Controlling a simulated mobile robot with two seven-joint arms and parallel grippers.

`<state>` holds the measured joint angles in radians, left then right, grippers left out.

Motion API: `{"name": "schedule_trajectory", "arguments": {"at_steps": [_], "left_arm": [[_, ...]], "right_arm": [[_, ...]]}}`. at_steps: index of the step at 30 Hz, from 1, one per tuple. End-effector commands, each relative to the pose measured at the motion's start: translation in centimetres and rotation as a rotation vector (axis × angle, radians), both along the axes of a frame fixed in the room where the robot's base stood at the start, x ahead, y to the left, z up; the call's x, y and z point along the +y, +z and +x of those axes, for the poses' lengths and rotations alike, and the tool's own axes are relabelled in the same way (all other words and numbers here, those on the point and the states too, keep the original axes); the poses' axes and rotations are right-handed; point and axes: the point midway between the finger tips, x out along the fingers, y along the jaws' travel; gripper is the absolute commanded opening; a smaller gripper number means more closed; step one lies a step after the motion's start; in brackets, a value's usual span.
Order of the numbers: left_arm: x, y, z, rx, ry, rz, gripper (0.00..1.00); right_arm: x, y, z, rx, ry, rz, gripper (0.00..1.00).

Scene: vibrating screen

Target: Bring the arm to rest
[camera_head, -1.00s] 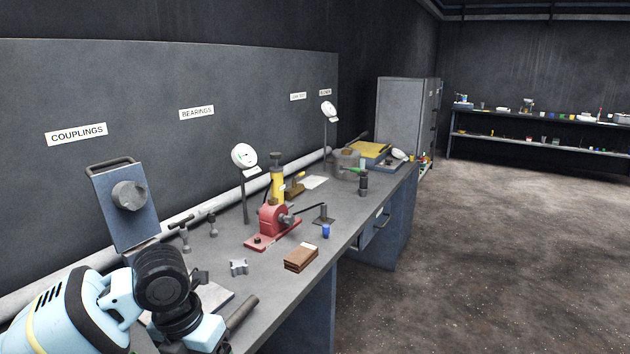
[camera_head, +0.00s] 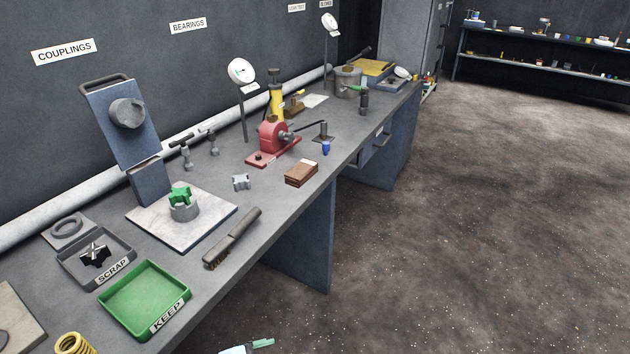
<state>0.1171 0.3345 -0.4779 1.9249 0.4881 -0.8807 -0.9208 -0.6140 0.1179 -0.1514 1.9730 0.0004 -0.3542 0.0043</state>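No gripper shows clearly in the head view. Only a small pale blue and green piece (camera_head: 247,346) shows at the bottom edge, and I cannot tell what it is. The long grey workbench (camera_head: 215,270) is clear of my arms. On it, a green coupling-like part (camera_head: 180,193) sits on a grey cylinder (camera_head: 184,210) on a pale plate (camera_head: 150,224). A green KEEP tray (camera_head: 165,283) looks empty. A dark SCRAP tray (camera_head: 72,268) holds a dark star-shaped part (camera_head: 95,253).
A brush (camera_head: 232,238) lies by the front edge. A tilted blue stand (camera_head: 122,140), red press (camera_head: 272,140), brown block (camera_head: 301,174), small metal part (camera_head: 241,182) and dial gauge (camera_head: 241,71) stand farther along. A yellow spring (camera_head: 74,344) is bottom left. The floor at right is open.

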Motion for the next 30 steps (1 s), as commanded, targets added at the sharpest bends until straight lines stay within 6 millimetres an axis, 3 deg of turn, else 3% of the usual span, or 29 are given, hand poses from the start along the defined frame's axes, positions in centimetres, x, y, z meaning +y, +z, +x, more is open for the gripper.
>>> {"name": "schedule_trajectory", "arguments": {"at_steps": [9,18,23,30], "left_arm": [[5.0,-5.9,-8.8,0.184,0.58,-0.243,0.81],[10.0,-8.4,-17.3,0.257,0.954,-0.371,0.81],[11.0,-8.6,-18.9,0.263,1.016,-0.391,0.81],[11.1,-8.6,-19.0,0.265,1.021,-0.395,0.81]], "right_arm": [[0.1,0.1,0.1,-0.003,-0.003,0.002,0.36],[0.0,0.2,0.2,-0.005,-0.002,0.002,0.36],[0.0,0.2,0.2,-0.005,0.0,0.0,0.36],[-0.2,0.2,0.1,-0.004,0.005,-0.006,0.36]]}}
